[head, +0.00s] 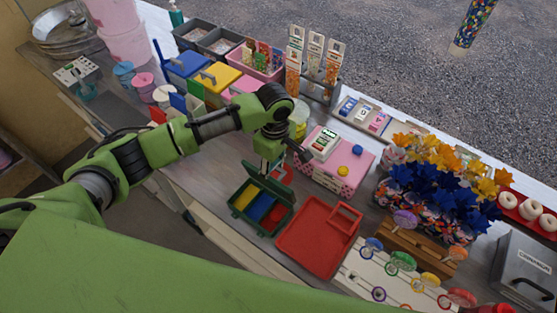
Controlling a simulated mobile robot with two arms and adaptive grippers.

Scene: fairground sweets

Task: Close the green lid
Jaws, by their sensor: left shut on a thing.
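A green box (240,214) sits on the counter, with yellow, blue and red contents in its compartments. Its green lid (277,187) stands open at the box's far side, tilted up above the compartments. My left gripper (267,168) comes down from above and behind and is shut at the lid's upper edge. The arm partly hides the far side of the lid and the exact grip. My right gripper is not in view.
A red tray (318,235) lies close to the right of the box. A pink box (345,180) stands behind it. Bins with blue (188,64) and yellow (217,76) lids stand farther back. Lollipops on a white stand (365,290) and a wooden crate (415,243) are at right.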

